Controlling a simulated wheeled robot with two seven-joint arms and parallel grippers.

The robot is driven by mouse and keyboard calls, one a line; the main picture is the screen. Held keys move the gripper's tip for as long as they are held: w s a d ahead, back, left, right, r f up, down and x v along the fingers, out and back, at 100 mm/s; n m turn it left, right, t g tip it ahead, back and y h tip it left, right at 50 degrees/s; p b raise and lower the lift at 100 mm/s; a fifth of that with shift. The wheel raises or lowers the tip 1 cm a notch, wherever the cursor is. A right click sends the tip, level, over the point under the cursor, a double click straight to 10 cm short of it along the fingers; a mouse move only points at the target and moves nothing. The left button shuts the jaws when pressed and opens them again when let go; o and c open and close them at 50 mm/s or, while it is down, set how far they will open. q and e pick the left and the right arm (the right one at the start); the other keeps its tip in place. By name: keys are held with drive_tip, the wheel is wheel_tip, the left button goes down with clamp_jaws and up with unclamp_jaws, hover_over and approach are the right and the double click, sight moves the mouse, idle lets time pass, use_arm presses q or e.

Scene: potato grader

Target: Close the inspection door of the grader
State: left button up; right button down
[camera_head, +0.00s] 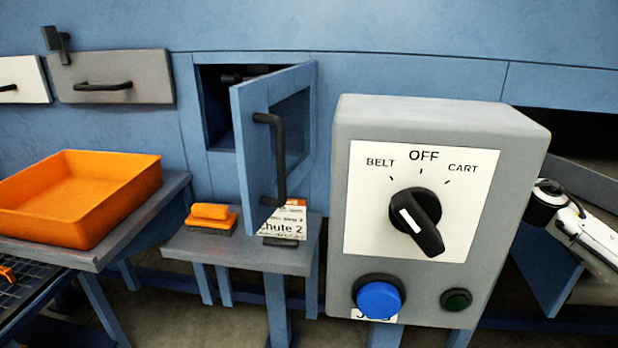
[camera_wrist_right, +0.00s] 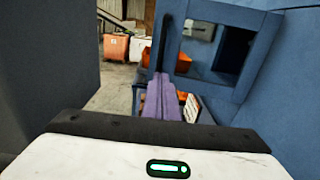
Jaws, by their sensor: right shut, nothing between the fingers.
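The inspection door (camera_head: 250,155) of the grader stands open, swung out from the blue wall, hinged on its right side in the head view. It has a window-like opening and a vertical black handle (camera_head: 279,160) near its free edge. The door (camera_wrist_right: 228,88) and handle (camera_wrist_right: 168,35) also show in the right wrist view. My right gripper (camera_wrist_right: 165,78) is shut and empty, its purple fingers pointing toward the door near the handle's lower part. I cannot tell if they touch. In the head view the right gripper is hidden behind the control box. My left gripper is not in view.
An orange tray (camera_head: 135,190) rests on a shelf at left. A small table (camera_head: 270,258) holding an orange-topped block (camera_head: 209,217) stands below the door.

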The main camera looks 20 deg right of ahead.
drive_tip(key=p+x, duration=0.4)
drive_tip(key=x, duration=0.9)
drive_tip(key=shift+w+a+p, duration=0.2)
drive_tip(key=shift+a+p, duration=0.1)
drive_tip(key=shift+a, duration=0.1)
